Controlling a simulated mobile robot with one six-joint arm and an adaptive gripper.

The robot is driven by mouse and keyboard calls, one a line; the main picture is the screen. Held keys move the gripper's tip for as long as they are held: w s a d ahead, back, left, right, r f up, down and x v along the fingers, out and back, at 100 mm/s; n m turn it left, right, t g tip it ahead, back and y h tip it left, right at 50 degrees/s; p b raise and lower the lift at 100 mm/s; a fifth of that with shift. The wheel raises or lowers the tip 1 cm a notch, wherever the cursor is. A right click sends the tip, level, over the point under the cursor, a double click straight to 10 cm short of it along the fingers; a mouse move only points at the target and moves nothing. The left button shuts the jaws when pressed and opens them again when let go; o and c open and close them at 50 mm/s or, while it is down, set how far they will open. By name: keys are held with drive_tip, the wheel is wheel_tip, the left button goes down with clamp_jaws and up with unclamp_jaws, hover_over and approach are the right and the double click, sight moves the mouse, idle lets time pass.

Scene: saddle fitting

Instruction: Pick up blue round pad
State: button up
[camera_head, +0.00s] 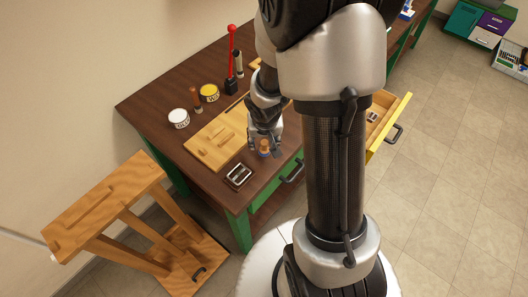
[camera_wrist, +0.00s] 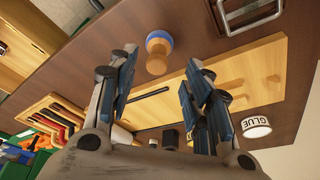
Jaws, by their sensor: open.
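The blue round pad (camera_wrist: 165,38) shows in the wrist view as a blue rim around a round wooden knob-like body. It stands on the dark brown bench top, just beyond my fingertips and roughly in line with the gap between them. In the head view it shows as a small orange-brown and blue piece (camera_head: 264,149) beside my gripper (camera_head: 265,138). My gripper (camera_wrist: 160,65) is open and empty, its two blue-grey fingers spread. Part of the gripper is hidden by my own arm in the head view.
A pale wooden board (camera_head: 215,139) lies beside the pad. A metal buckle piece (camera_head: 238,176) sits near the bench edge. A white can (camera_head: 179,118), a yellow-topped can (camera_head: 209,93) and a red-handled tool (camera_head: 231,55) stand behind. A yellow drawer (camera_head: 392,128) is open at right.

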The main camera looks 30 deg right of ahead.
sight(264, 143)
drive_tip(key=b+x, duration=0.3)
drive_tip(key=x, duration=0.2)
drive_tip(key=shift+d+f, duration=0.2)
drive_tip(key=shift+f, duration=0.1)
drive_tip(key=shift+c, duration=0.6)
drive_tip(key=c, duration=0.9)
drive_tip(key=shift+r, duration=0.2)
wheel_tip(264, 143, up, 20)
drive_tip(key=p, duration=1.4)
drive_tip(key=shift+f, duration=0.15)
